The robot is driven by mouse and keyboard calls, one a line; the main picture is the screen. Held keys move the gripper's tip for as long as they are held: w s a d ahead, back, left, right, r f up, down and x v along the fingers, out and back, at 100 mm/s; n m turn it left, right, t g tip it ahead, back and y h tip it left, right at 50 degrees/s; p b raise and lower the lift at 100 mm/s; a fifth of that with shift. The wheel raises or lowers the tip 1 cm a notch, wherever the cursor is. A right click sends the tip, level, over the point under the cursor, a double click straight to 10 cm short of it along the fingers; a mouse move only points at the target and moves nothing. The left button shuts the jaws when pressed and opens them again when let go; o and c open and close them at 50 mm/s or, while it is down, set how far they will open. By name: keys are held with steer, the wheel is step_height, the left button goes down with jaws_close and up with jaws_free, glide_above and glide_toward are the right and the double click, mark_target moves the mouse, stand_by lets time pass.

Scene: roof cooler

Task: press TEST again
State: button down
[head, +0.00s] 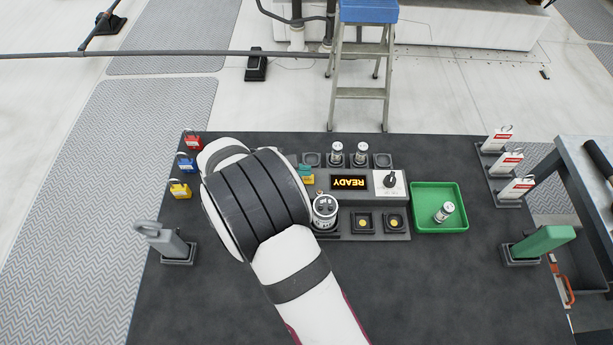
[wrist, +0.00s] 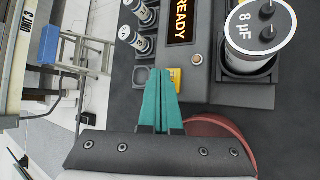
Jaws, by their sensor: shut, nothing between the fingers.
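The tester's display (head: 351,182) is lit and reads READY; it also shows in the wrist view (wrist: 181,22). A yellow square, likely the TEST button (wrist: 174,78), lies at the panel edge, partly covered by my fingers; its lettering is not readable. My gripper (wrist: 158,71) has teal fingers, shut and empty, with the tips over or beside the yellow square. I cannot tell whether they touch it. A large capacitor marked 8 µF (wrist: 258,38) stands upright in a socket beside the display; it also shows in the head view (head: 324,208).
A dial (head: 391,180) sits beside the display. Two capacitors (head: 337,153) (head: 361,153) stand in the back row. A green tray (head: 425,192) holds another. Padlocks (head: 180,189) and tags (head: 510,162) line the sides. A dark red round thing (wrist: 222,130) is partly hidden behind my gripper.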

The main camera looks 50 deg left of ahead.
steer(key=shift+f, duration=0.4)
steer(key=shift+f, duration=0.4)
stand_by(0.5)
steer(key=shift+r, duration=0.8)
steer(key=shift+r, duration=0.1)
steer(key=shift+r, duration=2.45)
